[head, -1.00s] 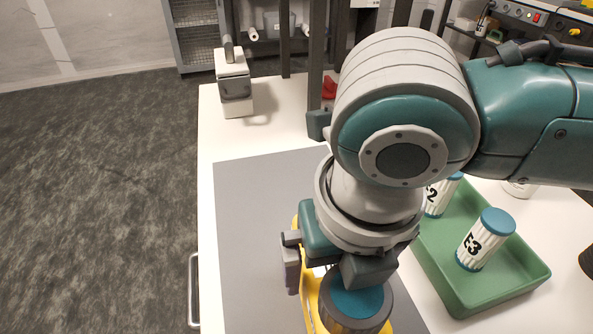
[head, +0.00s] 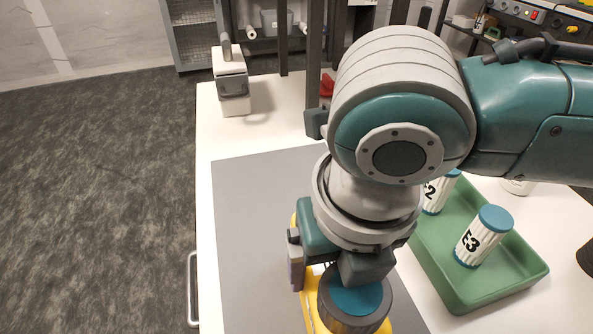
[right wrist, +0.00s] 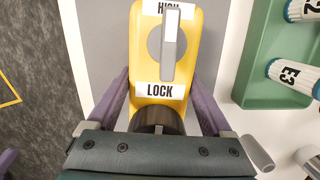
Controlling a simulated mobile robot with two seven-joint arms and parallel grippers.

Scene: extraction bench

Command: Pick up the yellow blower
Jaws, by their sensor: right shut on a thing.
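The yellow blower (head: 315,312) lies on the grey mat, mostly hidden under my right arm in the head view. A dark cylinder with a blue top (head: 357,297) stands at its near end. In the right wrist view the blower (right wrist: 190,45) shows its yellow body, a grey lever and the labels HIGH and LOCK. My right gripper (right wrist: 160,88) has one purple-padded finger on each side of the body and is shut on it. In the head view one finger of the right gripper (head: 322,285) shows left of the blower.
A green tray (head: 455,297) holding white canisters with blue lids, one marked E3 (head: 484,236), stands right of the mat. The grey mat (head: 250,230) is clear at left. A white device (head: 232,82) stands at the table's back left. The table's left edge meets open floor.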

